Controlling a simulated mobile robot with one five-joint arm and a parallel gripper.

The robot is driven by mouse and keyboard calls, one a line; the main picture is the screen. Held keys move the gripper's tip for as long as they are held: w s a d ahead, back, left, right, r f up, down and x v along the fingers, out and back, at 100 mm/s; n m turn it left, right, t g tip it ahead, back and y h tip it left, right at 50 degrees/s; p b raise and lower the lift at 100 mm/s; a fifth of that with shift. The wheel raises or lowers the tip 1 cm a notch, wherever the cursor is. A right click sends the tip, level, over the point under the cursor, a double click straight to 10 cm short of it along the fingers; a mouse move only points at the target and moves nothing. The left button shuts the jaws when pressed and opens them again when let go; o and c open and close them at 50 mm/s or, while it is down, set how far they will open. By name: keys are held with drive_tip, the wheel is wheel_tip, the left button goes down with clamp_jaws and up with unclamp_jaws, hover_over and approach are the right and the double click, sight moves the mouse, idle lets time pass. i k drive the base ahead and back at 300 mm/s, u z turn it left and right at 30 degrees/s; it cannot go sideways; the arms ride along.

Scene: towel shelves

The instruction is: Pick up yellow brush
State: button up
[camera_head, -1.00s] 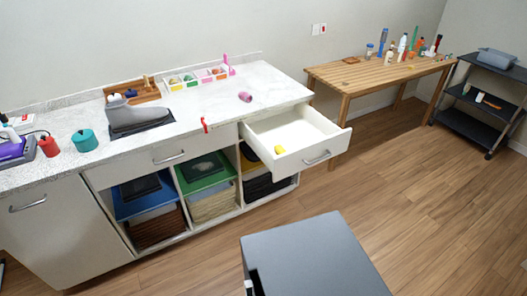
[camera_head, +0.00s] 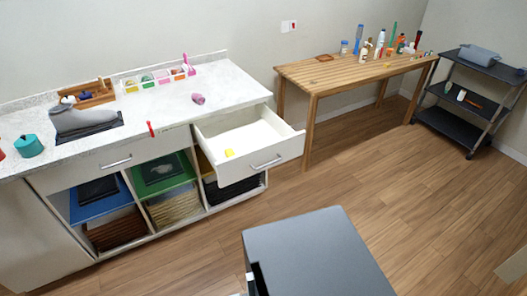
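A small yellow thing (camera_head: 230,153) lies in the open white drawer (camera_head: 277,157), near its front left inner corner. It is too small to tell whether it is the yellow brush. No other clearly yellow brush shows; several bottles and tools stand on the wooden table, too small to make out. My gripper is not in view. The grey box at the bottom of the picture is part of my own body, and it is well apart from the drawer.
The white counter (camera_head: 223,99) holds a grey shoe-like thing (camera_head: 85,116), a teal pot (camera_head: 28,146) and a pink roll (camera_head: 198,98). The wooden table (camera_head: 314,79) stands behind the drawer. A dark shelf cart (camera_head: 453,124) stands at right. Wood floor between is clear.

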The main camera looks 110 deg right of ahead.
sight(229, 153)
drive_tip(key=u, duration=0.05)
drive_tip(key=k, duration=1.8)
drive_tip(key=z, duration=0.9)
drive_tip(key=i, duration=1.5)
